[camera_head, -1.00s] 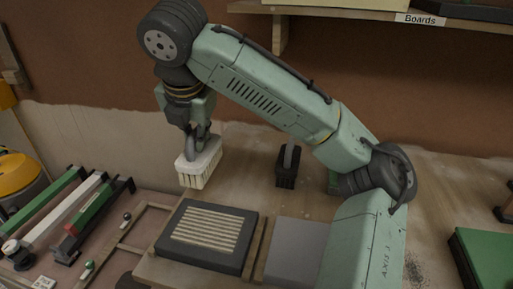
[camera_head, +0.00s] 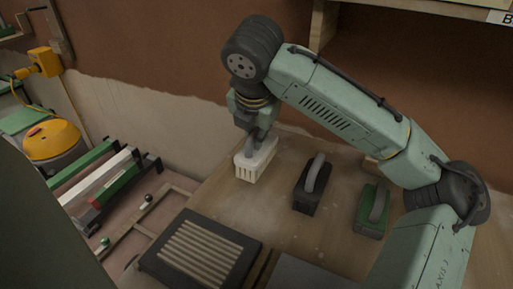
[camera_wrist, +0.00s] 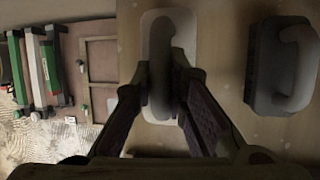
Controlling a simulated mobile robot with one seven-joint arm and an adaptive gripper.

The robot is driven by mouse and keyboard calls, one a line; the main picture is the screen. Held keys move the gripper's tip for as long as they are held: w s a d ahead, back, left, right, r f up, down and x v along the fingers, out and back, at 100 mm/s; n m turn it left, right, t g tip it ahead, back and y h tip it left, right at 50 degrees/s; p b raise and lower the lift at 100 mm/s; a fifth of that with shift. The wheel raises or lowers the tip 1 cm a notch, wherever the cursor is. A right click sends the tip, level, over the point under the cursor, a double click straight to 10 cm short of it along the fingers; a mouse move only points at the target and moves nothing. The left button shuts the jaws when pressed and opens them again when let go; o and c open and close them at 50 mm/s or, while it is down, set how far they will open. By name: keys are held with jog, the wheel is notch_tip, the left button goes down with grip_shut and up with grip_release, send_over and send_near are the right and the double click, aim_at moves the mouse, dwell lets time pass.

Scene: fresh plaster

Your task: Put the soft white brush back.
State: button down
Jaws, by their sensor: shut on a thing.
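The soft white brush (camera_head: 253,162) is at the left of a row of handled tools on the wooden bench (camera_head: 223,205). Its pale block is upright with the bristles down, at or just above the bench top; I cannot tell whether it touches. My gripper (camera_head: 256,137) is above it, shut on its grey handle. In the wrist view my two fingers (camera_wrist: 172,88) close on both sides of the handle, over the white brush's block (camera_wrist: 188,32).
A black handled brush (camera_head: 306,196) stands to the right, also in the wrist view (camera_wrist: 268,70), with a green one (camera_head: 371,215) beyond it. A black tray with ribbed slats (camera_head: 200,250) lies in front. Levels (camera_head: 103,178) and a yellow machine (camera_head: 55,141) are at left.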

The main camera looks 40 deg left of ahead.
jog(key=shift+f, duration=1.9)
jog(key=shift+f, duration=0.15)
jog(key=c, duration=1.6)
grip_release()
jog(key=v, duration=1.2)
jog(key=shift+b, duration=0.3)
